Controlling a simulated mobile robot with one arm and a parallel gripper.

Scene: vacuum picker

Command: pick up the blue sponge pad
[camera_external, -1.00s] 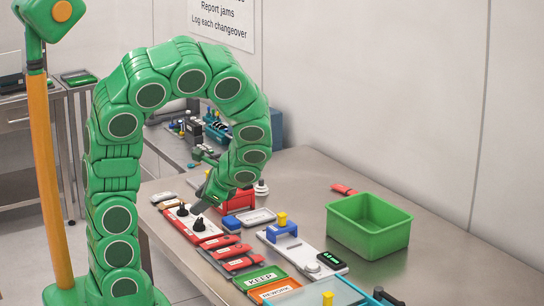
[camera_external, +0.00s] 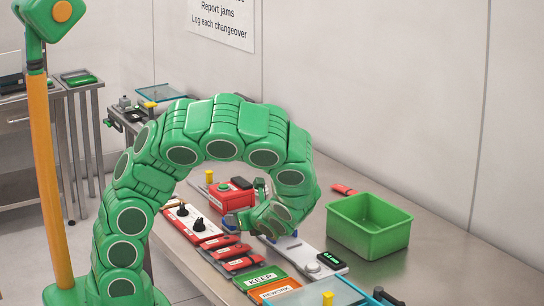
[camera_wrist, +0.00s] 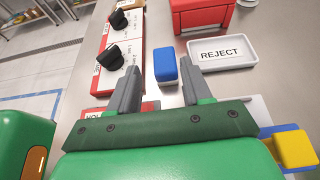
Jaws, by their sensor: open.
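The blue sponge pad (camera_wrist: 165,66) is a small blue block with a white lower edge. It lies on the metal table, between the red knob panel and the REJECT tray in the wrist view. My gripper (camera_wrist: 159,70) is open, with its two grey fingers spread left and right of the pad's line. The pad shows between and just beyond the fingertips, and I cannot tell its exact height gap. In the external view my gripper (camera_external: 238,219) is bent down toward the table, partly hidden by my arm.
The white REJECT tray (camera_wrist: 222,52) is right of the pad, with a red box (camera_wrist: 203,14) behind. The black-knobbed panel (camera_wrist: 122,45) is left. A yellow block (camera_wrist: 295,148) is near right.

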